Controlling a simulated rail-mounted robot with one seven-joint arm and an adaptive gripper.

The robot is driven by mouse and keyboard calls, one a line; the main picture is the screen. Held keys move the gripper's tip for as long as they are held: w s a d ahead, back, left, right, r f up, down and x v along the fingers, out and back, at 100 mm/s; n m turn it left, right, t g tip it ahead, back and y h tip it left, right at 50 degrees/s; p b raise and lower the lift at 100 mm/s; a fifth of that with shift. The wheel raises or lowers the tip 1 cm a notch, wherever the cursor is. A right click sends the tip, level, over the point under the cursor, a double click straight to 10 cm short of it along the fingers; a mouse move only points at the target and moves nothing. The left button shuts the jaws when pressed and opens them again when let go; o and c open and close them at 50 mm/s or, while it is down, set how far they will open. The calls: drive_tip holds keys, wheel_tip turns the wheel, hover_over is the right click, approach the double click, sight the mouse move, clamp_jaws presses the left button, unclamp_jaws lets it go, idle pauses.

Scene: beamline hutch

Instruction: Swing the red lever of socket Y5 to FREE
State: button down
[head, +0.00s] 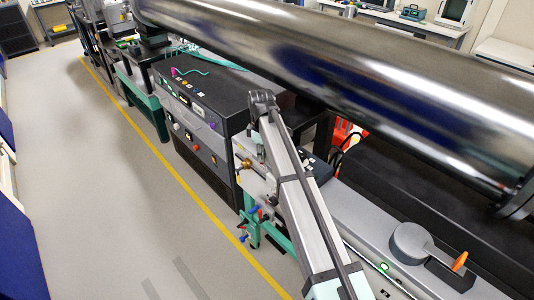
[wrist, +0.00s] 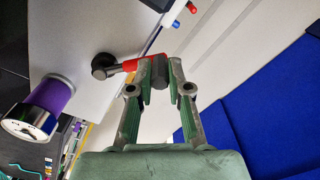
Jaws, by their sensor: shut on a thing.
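The red lever (wrist: 130,65) shows in the wrist view, on a pale grey panel (wrist: 88,30). It runs from a round dark pivot (wrist: 101,66) on the left to a dark end piece between my fingers. My gripper (wrist: 160,72) is shut on that end of the lever, one finger on each side. The lever lies nearly level in the picture, tilted slightly up to the right. No Y5 or FREE marking can be read. In the head view I cannot make out the lever or my fingers; my arm covers part of that area.
A purple cylinder with a chrome end (wrist: 52,98) stands out left of the lever in the wrist view. Red and blue tipped parts (wrist: 177,22) are above. In the head view, a large metal pipe (head: 330,65) crosses overhead, and floor (head: 100,170) is clear at left.

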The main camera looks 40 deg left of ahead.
drive_tip(key=c, duration=1.1)
unclamp_jaws()
wheel_tip(320, 180, up, 12)
